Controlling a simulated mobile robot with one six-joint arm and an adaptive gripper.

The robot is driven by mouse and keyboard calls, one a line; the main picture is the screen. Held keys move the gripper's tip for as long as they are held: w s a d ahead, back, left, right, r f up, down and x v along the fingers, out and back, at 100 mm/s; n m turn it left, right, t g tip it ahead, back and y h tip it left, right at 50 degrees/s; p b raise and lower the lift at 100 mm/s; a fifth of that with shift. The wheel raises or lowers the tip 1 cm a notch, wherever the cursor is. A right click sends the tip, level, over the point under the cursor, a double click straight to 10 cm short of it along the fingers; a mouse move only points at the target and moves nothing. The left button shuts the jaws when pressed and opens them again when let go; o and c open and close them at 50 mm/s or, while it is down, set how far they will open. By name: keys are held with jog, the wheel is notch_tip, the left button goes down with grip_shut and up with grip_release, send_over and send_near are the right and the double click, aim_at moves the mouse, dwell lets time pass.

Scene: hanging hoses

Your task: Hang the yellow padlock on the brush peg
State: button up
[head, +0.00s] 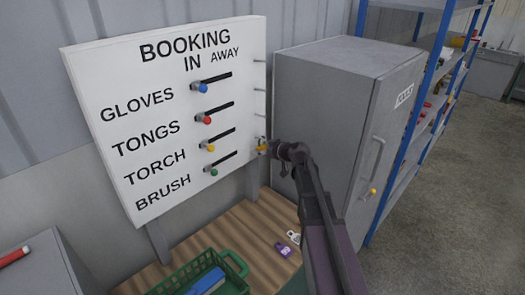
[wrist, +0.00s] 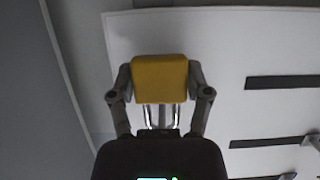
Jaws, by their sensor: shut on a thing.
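My gripper (head: 268,149) is at the right edge of the white booking board (head: 85,75), low down. It is shut on the yellow padlock (head: 261,149), which is small in the head view. In the wrist view the padlock's body (wrist: 160,78) sits between the two fingers, with its metal shackle (wrist: 161,116) toward my palm. Several thin pegs stick out along the board's right edge, and the lowest (head: 261,139) is close to the padlock. I cannot tell whether they touch. The BRUSH row (head: 163,191) is the bottom row, with a green knob (head: 214,172).
A grey cabinet (head: 335,85) stands close right of my gripper. Below is a wooden top (head: 245,225) with a purple item (head: 283,250), a white item (head: 293,237) and a green basket (head: 238,264). Blue-framed shelves (head: 430,80) stand further right.

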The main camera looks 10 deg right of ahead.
dwell(0.4)
jog(key=o, duration=1.3)
jog(key=shift+s+d, duration=0.1)
jog(key=shift+s, duration=0.1)
jog(key=shift+s+d, duration=0.85)
jog(key=shift+s, duration=0.3)
jog(key=shift+s+d, duration=0.85)
jog(key=shift+s, duration=0.35)
jog(key=shift+s+d, duration=0.85)
jog(key=shift+s, duration=0.3)
